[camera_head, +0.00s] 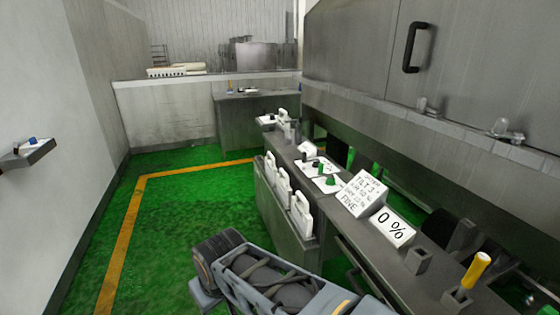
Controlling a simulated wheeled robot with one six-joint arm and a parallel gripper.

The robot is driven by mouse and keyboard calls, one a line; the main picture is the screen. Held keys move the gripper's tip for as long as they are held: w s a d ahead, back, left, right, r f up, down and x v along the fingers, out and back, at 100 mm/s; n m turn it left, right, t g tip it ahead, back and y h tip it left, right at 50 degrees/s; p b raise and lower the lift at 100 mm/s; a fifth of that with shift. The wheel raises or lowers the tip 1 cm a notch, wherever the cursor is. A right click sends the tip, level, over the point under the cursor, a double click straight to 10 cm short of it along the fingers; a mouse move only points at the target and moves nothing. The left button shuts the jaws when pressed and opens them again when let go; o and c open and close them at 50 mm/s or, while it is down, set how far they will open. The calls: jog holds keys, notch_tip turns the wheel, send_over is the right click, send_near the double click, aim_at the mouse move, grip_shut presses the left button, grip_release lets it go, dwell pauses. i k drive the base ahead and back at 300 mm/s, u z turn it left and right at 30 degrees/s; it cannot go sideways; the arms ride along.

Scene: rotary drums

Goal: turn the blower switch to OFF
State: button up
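Small white switch plates (327,184) with green and dark knobs lie on top of the long grey bench at centre right. Another small plate with a blue knob (32,140) sits on a wall shelf at the far left. The labels on these plates are too small to read, so I cannot tell which is the blower switch or how it is set. My arm links show at the bottom centre, in front of the bench. The fingers of my gripper do not show.
On the long bench (372,243) stand a "TILT" sign (362,194), a "0 %" sign (391,228) and a yellow-handled lever (474,270). White jugs (283,188) line its left side. A large grey machine (450,70) stands behind. Green floor (195,205) is free at left.

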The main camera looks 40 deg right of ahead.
aim_at(330, 181)
jog(key=z, duration=0.15)
jog(key=i, duration=1.55)
jog(key=z, duration=1.5)
jog(key=i, duration=0.95)
jog(key=z, duration=1)
